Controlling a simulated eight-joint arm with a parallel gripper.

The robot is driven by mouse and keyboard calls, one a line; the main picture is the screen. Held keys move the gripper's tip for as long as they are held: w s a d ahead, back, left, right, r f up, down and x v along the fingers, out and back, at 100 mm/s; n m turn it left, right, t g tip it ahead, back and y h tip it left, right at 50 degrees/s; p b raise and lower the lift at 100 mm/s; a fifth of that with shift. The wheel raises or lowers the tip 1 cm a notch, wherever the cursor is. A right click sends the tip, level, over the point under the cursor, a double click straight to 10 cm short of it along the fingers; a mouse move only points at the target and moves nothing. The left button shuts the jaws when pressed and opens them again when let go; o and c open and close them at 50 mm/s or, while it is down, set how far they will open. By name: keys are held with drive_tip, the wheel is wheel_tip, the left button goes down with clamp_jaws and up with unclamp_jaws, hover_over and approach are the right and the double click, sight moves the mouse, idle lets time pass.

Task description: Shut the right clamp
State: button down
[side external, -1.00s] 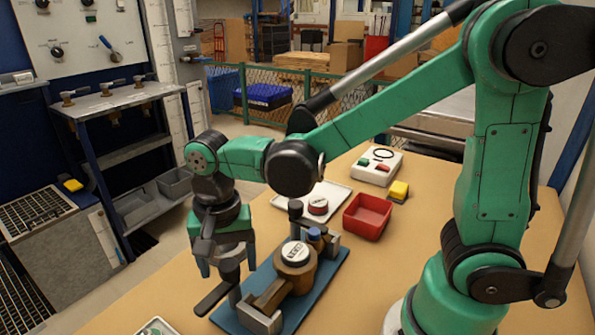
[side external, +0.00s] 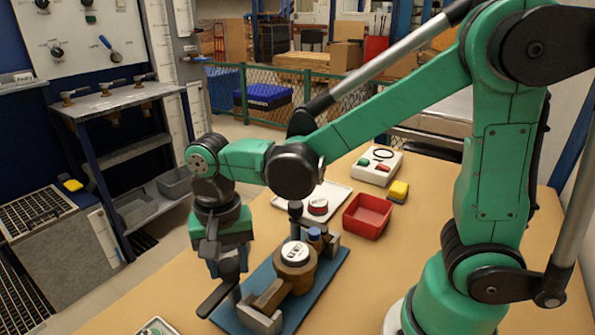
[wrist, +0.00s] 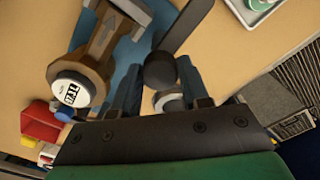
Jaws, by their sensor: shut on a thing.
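The round meter (side external: 297,255) sits in a brown body with a white dial on a blue base plate (side external: 330,272). The near-end clamp has a grey block (side external: 262,318) and a black lever (side external: 217,300) pointing out to the lower left, away from the meter. In the wrist view this lever (wrist: 180,27) runs from a round black knob (wrist: 160,70) toward the top. My gripper (side external: 228,272) is over this clamp, shut on the lever at the knob; it also shows in the wrist view (wrist: 158,82). A black upright lever (side external: 295,212) stands at the plate's far end.
A red bin (side external: 367,217), a yellow block (side external: 398,191) and a white box with buttons (side external: 377,166) stand behind the plate. A white tray (side external: 333,192) holds a red, white-topped part (side external: 317,206). The table is clear to the right of the plate.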

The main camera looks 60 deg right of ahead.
drive_tip(key=n, duration=0.8)
drive_tip(key=shift+n, duration=0.3)
drive_tip(key=n, duration=0.4)
drive_tip(key=shift+n, duration=2.3)
drive_tip(key=shift+c, duration=2.1)
unclamp_jaws()
